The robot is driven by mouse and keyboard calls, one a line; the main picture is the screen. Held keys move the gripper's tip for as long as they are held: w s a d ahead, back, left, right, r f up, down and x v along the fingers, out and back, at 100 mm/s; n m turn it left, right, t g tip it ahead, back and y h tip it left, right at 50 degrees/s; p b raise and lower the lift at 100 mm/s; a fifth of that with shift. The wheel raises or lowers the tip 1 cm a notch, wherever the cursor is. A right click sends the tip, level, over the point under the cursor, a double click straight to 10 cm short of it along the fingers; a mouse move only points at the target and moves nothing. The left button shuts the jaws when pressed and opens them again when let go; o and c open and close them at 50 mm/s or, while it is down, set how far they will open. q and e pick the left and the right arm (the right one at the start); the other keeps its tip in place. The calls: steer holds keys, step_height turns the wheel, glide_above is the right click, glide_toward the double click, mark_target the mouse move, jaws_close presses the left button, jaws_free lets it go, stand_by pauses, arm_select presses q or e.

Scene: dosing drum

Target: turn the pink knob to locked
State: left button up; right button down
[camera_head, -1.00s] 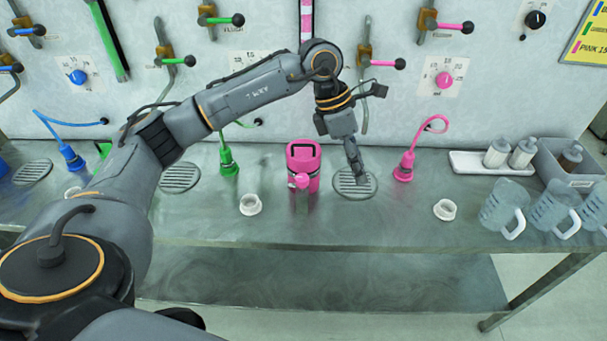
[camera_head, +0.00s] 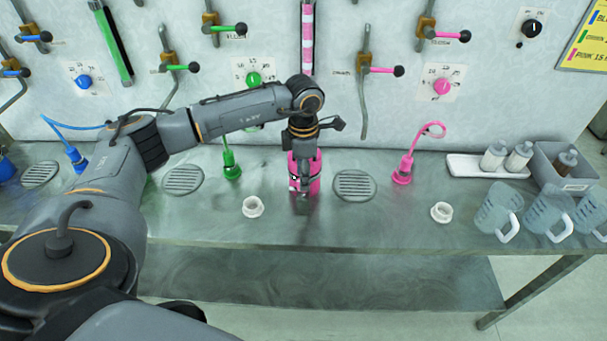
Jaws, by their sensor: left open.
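A pink canister (camera_head: 315,184) stands upright on the steel bench; its front bears a small pink knob-like part (camera_head: 294,183), mostly hidden now. My left gripper (camera_head: 304,188) points down in front of the canister, open, and covers its middle. I cannot tell whether the fingers touch it. A round pink dial (camera_head: 442,87) sits on a white numbered plate on the wall, right of the gripper and clear of it. No "locked" mark is readable. My right gripper is not in view.
A drain grate (camera_head: 355,185) and a pink hose nozzle (camera_head: 403,170) are right of the canister. White cups (camera_head: 253,207) stand near the bench front. Clear jugs (camera_head: 498,210) stand at the right. Pink-handled levers (camera_head: 382,71) stick out from the wall.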

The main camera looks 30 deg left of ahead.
arm_select(q)
steer(key=shift+f, duration=1.1)
jaws_close()
steer(key=m+b, duration=0.4)
steer(key=shift+f, duration=0.2)
steer(key=m+b, duration=0.3)
steer(key=m, duration=0.1)
steer(key=shift+b, duration=0.3)
steer(key=m+b, duration=0.3)
steer(key=m, duration=0.2)
steer(key=shift+r+b, duration=0.15)
steer(key=shift+b, duration=0.15)
steer(key=shift+r+m+b, duration=0.15)
steer(key=shift+m+b, duration=0.9)
steer(key=shift+m, duration=1.45)
